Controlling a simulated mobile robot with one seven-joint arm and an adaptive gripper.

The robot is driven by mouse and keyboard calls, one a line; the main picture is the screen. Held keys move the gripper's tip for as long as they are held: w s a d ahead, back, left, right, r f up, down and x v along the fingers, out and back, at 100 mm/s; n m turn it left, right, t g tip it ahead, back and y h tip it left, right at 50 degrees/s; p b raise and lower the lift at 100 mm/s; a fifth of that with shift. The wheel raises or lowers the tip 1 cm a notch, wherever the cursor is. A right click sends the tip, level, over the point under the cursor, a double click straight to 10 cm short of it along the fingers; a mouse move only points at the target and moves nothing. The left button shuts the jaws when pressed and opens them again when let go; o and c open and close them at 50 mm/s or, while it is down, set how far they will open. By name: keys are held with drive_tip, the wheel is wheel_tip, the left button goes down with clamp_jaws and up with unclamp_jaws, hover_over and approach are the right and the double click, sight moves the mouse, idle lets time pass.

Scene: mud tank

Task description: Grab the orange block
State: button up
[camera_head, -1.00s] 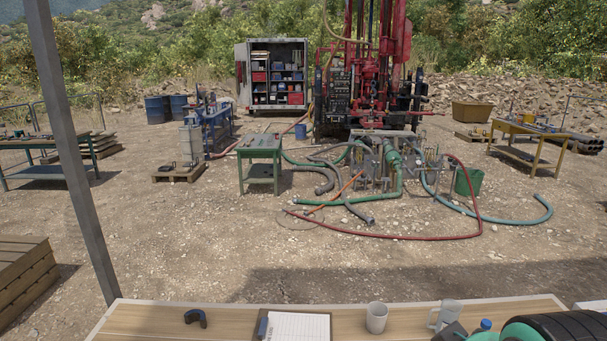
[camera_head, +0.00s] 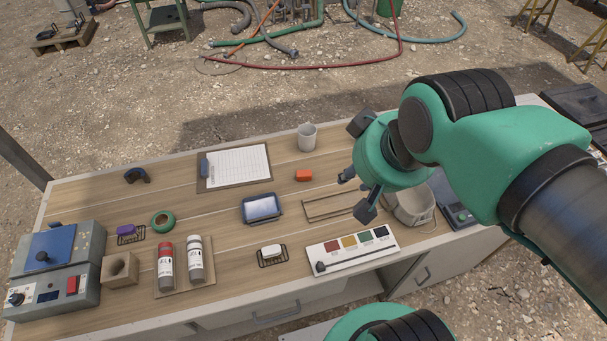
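My gripper (camera_head: 362,167) hangs above the table to the right of the block, at the end of the green arm. The gripper and block are clearly apart.
The cup (camera_head: 307,137) stands behind the block, and a clipboard (camera_head: 236,167) lies to its left. A blue-rimmed tray (camera_head: 262,208), a wire rack (camera_head: 330,207) and a colour chart (camera_head: 352,249) lie nearer. Bare wood surrounds the block.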

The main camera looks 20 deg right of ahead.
idle(0.3)
drive_tip(key=o, duration=0.9)
drive_tip(key=shift+w, duration=0.15)
drive_tip(key=w+f+m+g, duration=0.2)
drive_tip(key=w+f+m, duration=0.25)
drive_tip(key=w, duration=0.65)
drive_tip(key=w+f+m+g, duration=0.1)
drive_tip(key=w+f+m, duration=0.4)
drive_tip(key=w, duration=0.7)
drive_tip(key=w+d+f+m+g+y, duration=0.1)
drive_tip(key=w+f+m, duration=0.4)
drive_tip(key=f, duration=0.6)
drive_tip(key=w+d+f+m+g+p, duration=0.1)
drive_tip(key=w+d+f+m, duration=0.1)
drive_tip(key=w+f+m, duration=0.4)
wheel_tip(320, 180, down, 5)
drive_tip(key=w, duration=0.2)
drive_tip(key=shift+w+y, duration=0.35)
drive_tip(key=shift+y, duration=0.05)
